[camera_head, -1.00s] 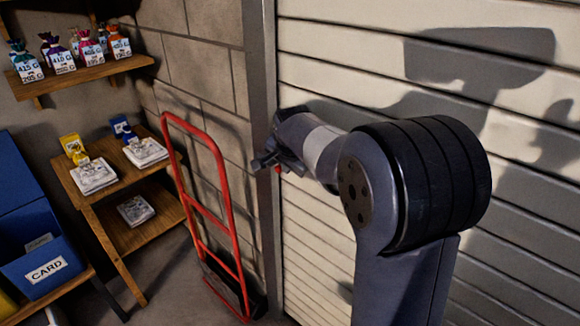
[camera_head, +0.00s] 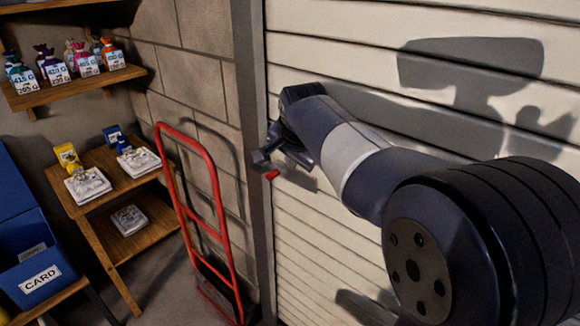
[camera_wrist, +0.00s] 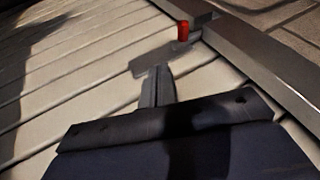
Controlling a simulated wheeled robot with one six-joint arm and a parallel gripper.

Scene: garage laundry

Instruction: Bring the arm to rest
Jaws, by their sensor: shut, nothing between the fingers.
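My gripper (camera_head: 264,159) is at the end of my dark arm, in front of the edge of the pale slatted shutter (camera_head: 340,235). In the wrist view its two fingers (camera_wrist: 158,72) are pressed together with nothing between them. A small red knob (camera_head: 272,175) shows just below the gripper in the head view. In the wrist view the red knob (camera_wrist: 183,30) stands beyond the fingertips, near the metal door frame, apart from them. My arm reaches from the lower right toward the left, across the shutter.
A red hand truck (camera_head: 215,235) leans by the block wall, left of the door frame (camera_head: 252,120). A wooden shelf unit (camera_head: 100,205) holds packs. A wall shelf (camera_head: 75,88) carries several labelled bags. A blue CARD bin (camera_head: 38,275) is at lower left.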

